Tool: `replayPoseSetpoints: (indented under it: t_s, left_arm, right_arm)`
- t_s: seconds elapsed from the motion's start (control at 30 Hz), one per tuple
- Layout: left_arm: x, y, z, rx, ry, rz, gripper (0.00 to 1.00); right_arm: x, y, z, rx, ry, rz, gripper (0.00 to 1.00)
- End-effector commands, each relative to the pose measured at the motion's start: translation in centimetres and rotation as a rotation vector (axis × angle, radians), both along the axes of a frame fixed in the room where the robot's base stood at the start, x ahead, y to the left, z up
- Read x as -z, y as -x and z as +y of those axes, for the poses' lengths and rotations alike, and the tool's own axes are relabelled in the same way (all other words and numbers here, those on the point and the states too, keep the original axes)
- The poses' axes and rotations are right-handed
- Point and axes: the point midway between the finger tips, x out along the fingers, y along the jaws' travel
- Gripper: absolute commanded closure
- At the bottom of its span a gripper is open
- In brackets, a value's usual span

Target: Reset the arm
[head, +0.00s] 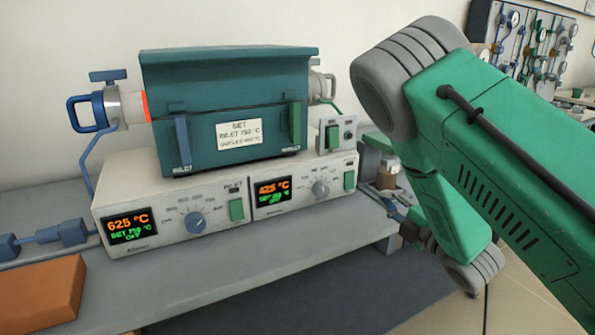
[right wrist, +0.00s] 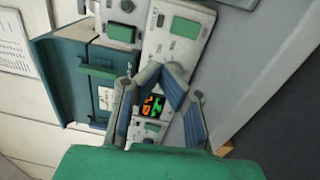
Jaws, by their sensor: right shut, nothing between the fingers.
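My right arm, green with grey joints, comes in from the right in the head view. Its gripper (head: 408,228) is low beside the bench's right end, partly hidden by the arm. In the right wrist view the fingers of this gripper (right wrist: 157,70) are drawn together at the tips, with nothing between them. Behind them show the controller's lit display and the teal furnace (right wrist: 66,80). In the head view the teal furnace (head: 225,110) sits closed on two white controllers (head: 170,205), apart from my gripper. My left gripper is in neither view.
The grey bench (head: 270,260) has a bare front strip. An orange-brown block (head: 40,295) lies at front left, near blue fittings (head: 45,236). A brown-and-clear jar (head: 386,176) stands behind my right arm. A gauge panel (head: 530,45) hangs at back right.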

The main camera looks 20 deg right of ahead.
Motion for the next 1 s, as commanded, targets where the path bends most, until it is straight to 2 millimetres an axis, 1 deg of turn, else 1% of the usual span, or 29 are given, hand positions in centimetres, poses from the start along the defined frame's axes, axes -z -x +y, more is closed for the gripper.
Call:
replayPoseSetpoints:
  t_s: [0.1, 0.17, 0.27, 0.37, 0.4, 0.47, 0.5, 0.57, 0.6, 0.63, 0.67, 0.7, 0.8, 0.9, 1.0]
  left_arm:
    - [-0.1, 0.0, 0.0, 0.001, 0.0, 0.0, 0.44]
    - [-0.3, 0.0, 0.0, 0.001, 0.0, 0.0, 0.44]
    - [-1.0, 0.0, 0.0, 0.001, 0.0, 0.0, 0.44]
    - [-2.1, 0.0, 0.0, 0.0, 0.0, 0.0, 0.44]
    - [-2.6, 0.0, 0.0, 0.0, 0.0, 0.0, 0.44]
    - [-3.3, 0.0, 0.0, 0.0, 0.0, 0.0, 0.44]
    - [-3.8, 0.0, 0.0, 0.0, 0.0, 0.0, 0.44]
    - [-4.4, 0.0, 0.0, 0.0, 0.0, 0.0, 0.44]
    - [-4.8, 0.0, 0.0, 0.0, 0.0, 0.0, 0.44]
    - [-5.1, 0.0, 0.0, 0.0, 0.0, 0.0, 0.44]
    - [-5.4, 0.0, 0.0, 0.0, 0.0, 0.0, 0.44]
    - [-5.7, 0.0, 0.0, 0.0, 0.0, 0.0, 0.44]
    - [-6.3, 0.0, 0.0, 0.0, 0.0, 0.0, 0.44]
    - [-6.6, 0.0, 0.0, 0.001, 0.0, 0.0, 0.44]
    - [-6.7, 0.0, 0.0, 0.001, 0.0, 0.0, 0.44]
  right_arm:
    - [0.0, 0.0, 0.4, 0.001, -0.001, 0.007, 1.0]
    - [0.6, 0.2, 0.6, 0.011, -0.03, 0.035, 1.0]
    - [3.6, 1.0, 1.0, 0.064, -0.148, 0.159, 1.0]
    - [8.8, 3.4, 1.8, 0.171, -0.356, 0.363, 1.0]
    - [11.2, 5.0, 2.3, 0.229, -0.453, 0.458, 1.0]
    - [14.7, 7.7, 3.1, 0.327, -0.594, 0.595, 1.0]
    - [16.8, 9.8, 3.8, 0.4, -0.684, 0.685, 1.0]
    - [19.5, 13.2, 5.1, 0.517, -0.811, 0.812, 1.0]
    - [20.9, 15.7, 6.0, 0.601, -0.886, 0.893, 1.0]
    - [21.9, 17.5, 6.8, 0.661, -0.938, 0.949, 1.0]
    - [22.6, 19.3, 7.5, 0.722, -0.983, 1.001, 1.0]
    - [23.4, 21.6, 8.5, 0.803, -1.036, 1.062, 1.0]
    - [24.4, 26.3, 10.6, 0.977, -1.128, 1.181, 1.0]
    - [24.6, 29.5, 12.1, 1.103, -1.175, 1.25, 1.0]
    - [24.6, 31.1, 12.9, 1.166, -1.194, 1.283, 1.0]
